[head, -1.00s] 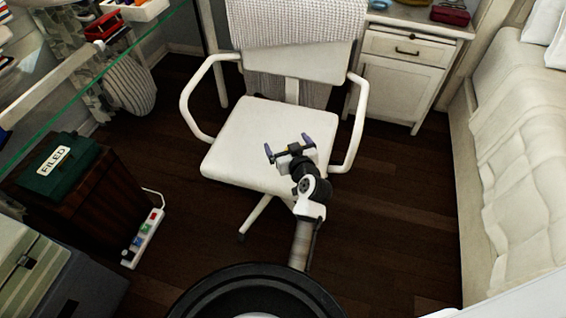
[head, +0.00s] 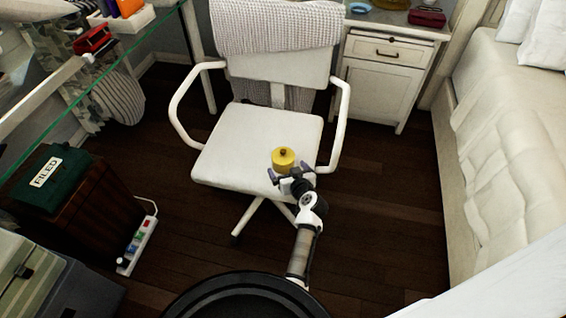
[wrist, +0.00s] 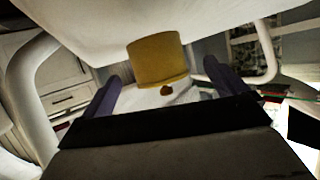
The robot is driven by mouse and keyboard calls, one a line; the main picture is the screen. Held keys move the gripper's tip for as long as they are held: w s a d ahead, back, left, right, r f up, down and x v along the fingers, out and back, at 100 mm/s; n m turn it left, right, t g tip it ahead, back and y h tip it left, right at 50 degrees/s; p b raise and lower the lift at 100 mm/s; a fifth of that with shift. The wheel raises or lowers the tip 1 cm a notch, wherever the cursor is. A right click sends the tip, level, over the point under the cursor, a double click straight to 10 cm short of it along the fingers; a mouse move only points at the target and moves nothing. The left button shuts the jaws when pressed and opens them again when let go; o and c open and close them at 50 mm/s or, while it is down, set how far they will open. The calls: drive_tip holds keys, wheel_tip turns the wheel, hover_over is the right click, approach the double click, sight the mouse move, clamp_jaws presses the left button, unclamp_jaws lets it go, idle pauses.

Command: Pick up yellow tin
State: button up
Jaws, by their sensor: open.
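The yellow tin (head: 284,161) is a short round tin with a small dark knob on its lid. It stands on the white chair seat (head: 250,140), near the front right part. My gripper (head: 289,173) is open just on the near side of the tin. In the wrist view the tin (wrist: 157,60) appears upside down, ahead of and between the two purple fingers of my gripper (wrist: 164,85). The fingers are apart and do not visibly hold it. Part of the tin's lower side is hidden by my gripper in the head view.
The chair's armrests (head: 341,130) rise on both sides of the seat. A bed (head: 500,150) is at the right, a white cabinet (head: 383,90) behind. A dark box with a green "FILED" case (head: 48,178) and a power strip (head: 137,245) are at the left.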

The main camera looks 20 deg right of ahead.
sight(287, 167)
drive_tip(key=shift+d+p+x, duration=0.2)
drive_tip(key=shift+p+x, duration=0.1)
drive_tip(key=shift+x, duration=2.25)
drive_tip(key=shift+s, duration=0.1)
drive_tip(key=c, duration=1.3)
drive_tip(key=shift+c, duration=0.4)
drive_tip(key=shift+r, duration=0.15)
